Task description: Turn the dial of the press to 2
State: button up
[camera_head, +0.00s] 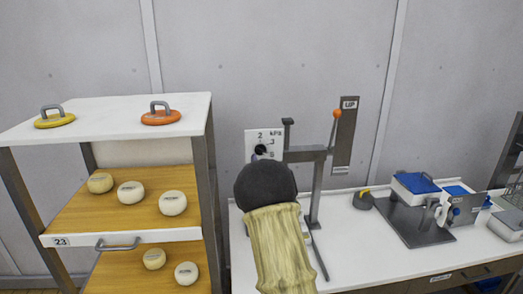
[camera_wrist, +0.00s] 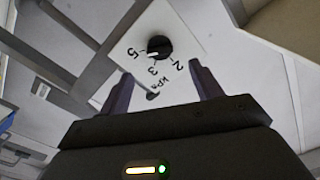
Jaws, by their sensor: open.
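The press has a white dial plate (camera_head: 254,139) marked kPa, with a black dial knob (camera_head: 261,149) on it. In the wrist view the knob (camera_wrist: 159,46) sits on the tilted plate (camera_wrist: 127,50), with the numbers 5, 3 and 2 around it. A white pointer mark on the knob faces the 5 and 3 side; I cannot tell exactly which. My gripper (camera_wrist: 162,73) is open and empty, its two fingers apart and facing the dial plate. The knob appears between and beyond the fingertips. In the head view my arm hides the gripper.
A lever with an orange ball (camera_head: 337,113) stands by a plate marked UP, right of the dial. A shelf rack (camera_head: 205,175) with cheeses and weights stands close on the left. The white bench (camera_head: 345,240) bears a blue-topped device (camera_head: 415,184) on the right.

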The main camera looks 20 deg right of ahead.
aim_at(261, 153)
jog(key=p+x, duration=0.3)
jog(key=x, duration=0.5)
jog(key=shift+w+d+p, duration=0.1)
jog(key=shift+w+p, duration=0.1)
jog(key=shift+p, duration=0.1)
jog(key=c, duration=1)
jog(key=shift+f, duration=0.1)
